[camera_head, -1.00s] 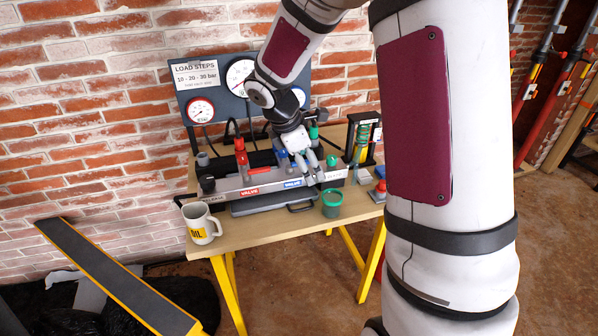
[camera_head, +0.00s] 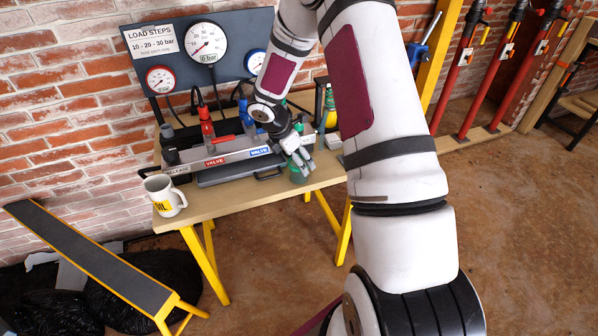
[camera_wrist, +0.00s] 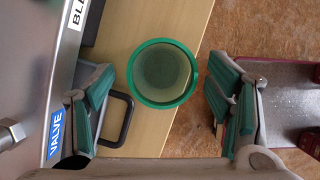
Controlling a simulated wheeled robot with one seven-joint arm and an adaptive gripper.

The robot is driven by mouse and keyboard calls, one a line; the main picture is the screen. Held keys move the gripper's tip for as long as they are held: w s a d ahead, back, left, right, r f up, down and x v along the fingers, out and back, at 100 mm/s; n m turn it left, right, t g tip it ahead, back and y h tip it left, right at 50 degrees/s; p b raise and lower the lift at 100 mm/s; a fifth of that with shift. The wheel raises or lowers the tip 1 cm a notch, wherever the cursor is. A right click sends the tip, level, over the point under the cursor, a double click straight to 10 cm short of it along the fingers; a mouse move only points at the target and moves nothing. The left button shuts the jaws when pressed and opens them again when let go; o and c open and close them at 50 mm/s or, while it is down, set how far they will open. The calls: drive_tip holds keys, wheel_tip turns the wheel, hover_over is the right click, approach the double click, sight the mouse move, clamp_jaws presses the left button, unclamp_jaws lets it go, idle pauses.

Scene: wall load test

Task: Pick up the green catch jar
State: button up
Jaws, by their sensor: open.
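The green catch jar (camera_wrist: 162,74) stands on the wooden table near its front edge. In the wrist view I look down into its round open mouth with a bright green rim. My gripper (camera_wrist: 161,105) is open, with one green-padded finger to the left of the jar and the other to the right. The jar lies between the finger lines, slightly ahead of them, and neither finger visibly touches it. In the head view the jar (camera_head: 297,176) is partly hidden behind my gripper (camera_head: 301,160).
The grey pump unit with VALVE labels (camera_head: 237,155) and its black handle (camera_wrist: 118,120) are close to my left finger. A white OIL mug (camera_head: 165,196) stands at the table's left end. The table (camera_head: 228,200) ends just right of the jar, with brown floor beyond.

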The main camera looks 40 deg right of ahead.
drive_tip(key=shift+x, duration=2.65)
drive_tip(key=shift+s+a, duration=0.1)
drive_tip(key=shift+c, duration=0.3)
drive_tip(key=c, duration=1.2)
